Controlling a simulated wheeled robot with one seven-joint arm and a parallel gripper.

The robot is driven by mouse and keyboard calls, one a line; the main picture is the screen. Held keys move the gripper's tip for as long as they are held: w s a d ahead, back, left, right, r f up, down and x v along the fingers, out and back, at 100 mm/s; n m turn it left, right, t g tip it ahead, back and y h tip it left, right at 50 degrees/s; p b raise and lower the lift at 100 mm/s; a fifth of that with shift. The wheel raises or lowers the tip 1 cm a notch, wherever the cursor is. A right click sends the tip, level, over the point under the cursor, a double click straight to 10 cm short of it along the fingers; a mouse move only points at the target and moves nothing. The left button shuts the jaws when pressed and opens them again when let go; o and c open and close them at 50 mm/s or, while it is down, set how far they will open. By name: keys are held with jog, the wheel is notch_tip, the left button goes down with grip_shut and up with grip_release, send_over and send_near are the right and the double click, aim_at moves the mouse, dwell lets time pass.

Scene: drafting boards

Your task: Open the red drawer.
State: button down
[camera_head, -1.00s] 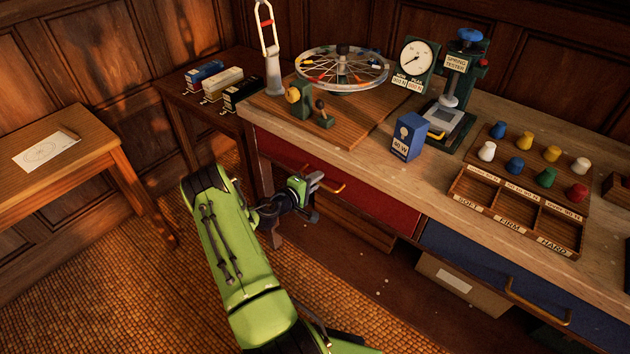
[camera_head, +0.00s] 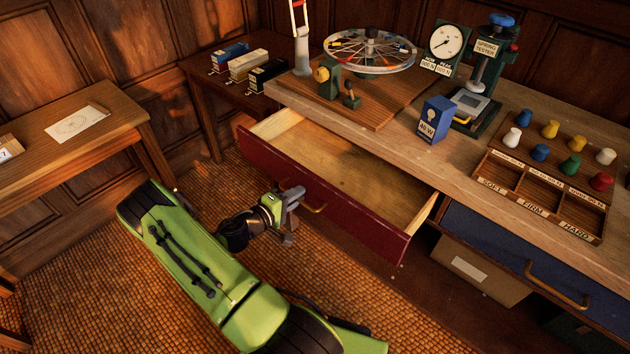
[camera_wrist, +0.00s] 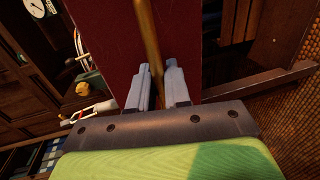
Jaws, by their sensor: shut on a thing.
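The red drawer (camera_head: 351,217) is pulled well out of the bench and its pale wooden inside shows empty. Its brass handle (camera_head: 314,207) is on the front face, and it also shows in the wrist view (camera_wrist: 147,40). My gripper (camera_head: 296,199) is at the drawer front, shut on the handle. In the wrist view the two grey fingers (camera_wrist: 160,88) stand on either side of the brass bar, with the red front (camera_wrist: 100,35) behind. The part of the handle between the fingers is partly hidden.
A blue drawer (camera_head: 500,248) with a brass handle is closed on the right. The bench top (camera_head: 400,150) holds a wheel stand, a spring tester (camera_head: 480,75), a blue bulb box (camera_head: 436,120) and a sorting tray (camera_head: 480,187). A side table (camera_head: 60,165) stands left.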

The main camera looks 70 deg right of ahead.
jog(key=f+v, duration=0.3)
jog(key=v, duration=1.1)
jog(key=shift+w+a, duration=0.35)
jog(key=shift+a, duration=0.25)
jog(key=c, duration=1.3)
grip_release()
jog(key=shift+r, duration=0.1)
jog(key=p+v, duration=0.2)
jog(key=v, duration=1.3)
jog(key=shift+w+a, duration=0.25)
jog(key=shift+a, duration=0.05)
